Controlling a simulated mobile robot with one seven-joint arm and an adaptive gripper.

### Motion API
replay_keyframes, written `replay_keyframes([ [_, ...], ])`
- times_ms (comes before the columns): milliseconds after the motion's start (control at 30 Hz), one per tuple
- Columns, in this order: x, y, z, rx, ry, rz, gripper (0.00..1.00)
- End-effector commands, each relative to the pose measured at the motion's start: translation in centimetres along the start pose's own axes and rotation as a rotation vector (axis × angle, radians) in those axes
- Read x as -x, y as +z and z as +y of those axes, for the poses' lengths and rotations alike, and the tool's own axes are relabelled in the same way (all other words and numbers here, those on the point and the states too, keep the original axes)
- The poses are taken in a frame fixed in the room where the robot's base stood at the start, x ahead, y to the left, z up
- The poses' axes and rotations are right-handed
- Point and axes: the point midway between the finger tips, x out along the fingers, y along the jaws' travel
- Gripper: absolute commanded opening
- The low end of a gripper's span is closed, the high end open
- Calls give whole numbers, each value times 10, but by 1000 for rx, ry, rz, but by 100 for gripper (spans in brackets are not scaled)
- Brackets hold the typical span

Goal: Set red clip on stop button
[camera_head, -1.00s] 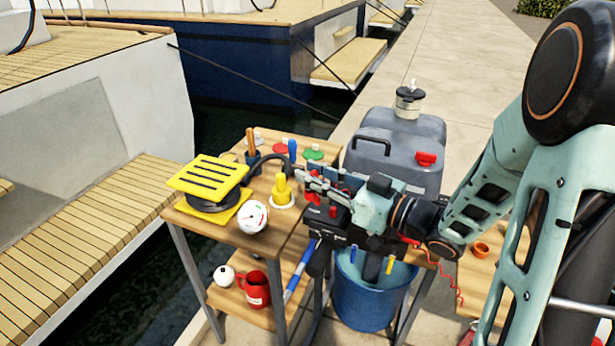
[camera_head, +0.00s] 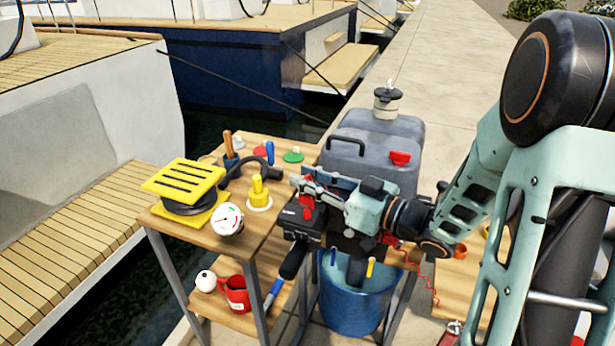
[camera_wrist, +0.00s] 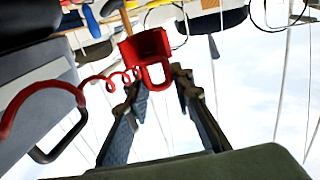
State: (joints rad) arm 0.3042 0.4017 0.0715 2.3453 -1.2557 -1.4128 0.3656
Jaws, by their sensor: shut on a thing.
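The red clip (camera_wrist: 147,48) sits between the fingertips of my gripper (camera_wrist: 155,75) in the wrist view, with an open loop towards the palm. A red coiled cord (camera_wrist: 108,80) runs from it to the left. In the head view my gripper (camera_head: 297,184) is above the top of a black motor-like unit (camera_head: 303,225), and the clip (camera_head: 307,201) shows as red under the fingers. I cannot clearly make out the stop button; the clip and fingers cover part of the unit's top. Whether the clip touches the unit cannot be told.
A grey jerrycan (camera_head: 380,150) stands behind, and a blue bucket (camera_head: 347,308) below.

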Motion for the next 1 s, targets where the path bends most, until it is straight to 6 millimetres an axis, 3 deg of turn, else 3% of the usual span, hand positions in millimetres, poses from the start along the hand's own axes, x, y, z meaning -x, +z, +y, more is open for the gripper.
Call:
replay_keyframes([
  [33, 0, 11, 0, -1, 0, 0, 3],
  [300, 0, 35, 0, -1, 0, 0, 3],
  [1000, 0, 37, 0, 0, 0, 0, 3],
])
